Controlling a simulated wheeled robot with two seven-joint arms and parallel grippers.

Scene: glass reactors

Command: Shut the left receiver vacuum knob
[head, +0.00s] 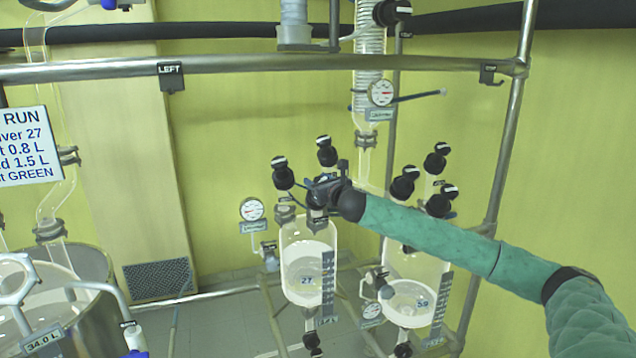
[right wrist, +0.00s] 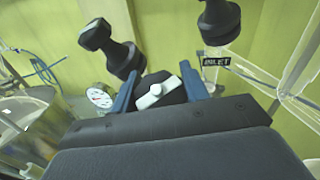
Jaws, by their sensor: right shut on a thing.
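The left receiver (head: 306,258) is a clear glass vessel marked 27, with pale liquid in it. Black knobs stand above it, one at its upper left (head: 282,172) and one behind (head: 326,150). My right gripper (head: 325,188) is at the top of this receiver. In the right wrist view its blue fingers (right wrist: 158,90) are closed on the two sides of a black knob with a white bar handle (right wrist: 154,95). The bar lies slantwise between the fingers. In the head view the gripper hides most of this knob. My left gripper is out of view.
The right receiver (head: 408,300), marked 59, stands close by under my right arm, with several black knobs above it. A round gauge (head: 252,209) is left of the left receiver. A metal rail (head: 250,68) crosses above. Two other black knobs (right wrist: 110,48) (right wrist: 219,22) are near the fingers.

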